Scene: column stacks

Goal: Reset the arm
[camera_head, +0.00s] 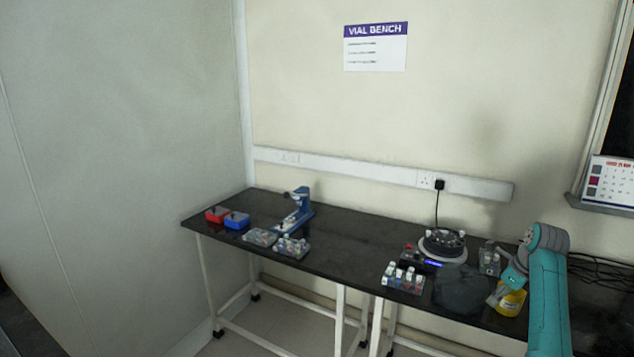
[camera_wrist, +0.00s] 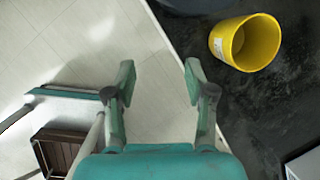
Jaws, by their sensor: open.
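My gripper (camera_wrist: 160,78) is open and empty in the wrist view, its two teal fingers spread apart above the floor just off the bench edge. In the head view my teal arm stands at the right, and my gripper (camera_head: 495,296) is small there, over the front part of the bench beside the yellow cup (camera_head: 512,304). In the wrist view the cup (camera_wrist: 247,42) is open-topped and stands to the right of the fingers, apart from them.
The black bench (camera_head: 345,240) carries a round device (camera_head: 442,243), a vial rack (camera_head: 402,279), a dark grey rounded thing (camera_head: 461,290), a blue stand (camera_head: 296,212), red (camera_head: 216,214) and blue (camera_head: 237,220) boxes. The bench middle is clear. A brown stool-like thing (camera_wrist: 60,152) is below.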

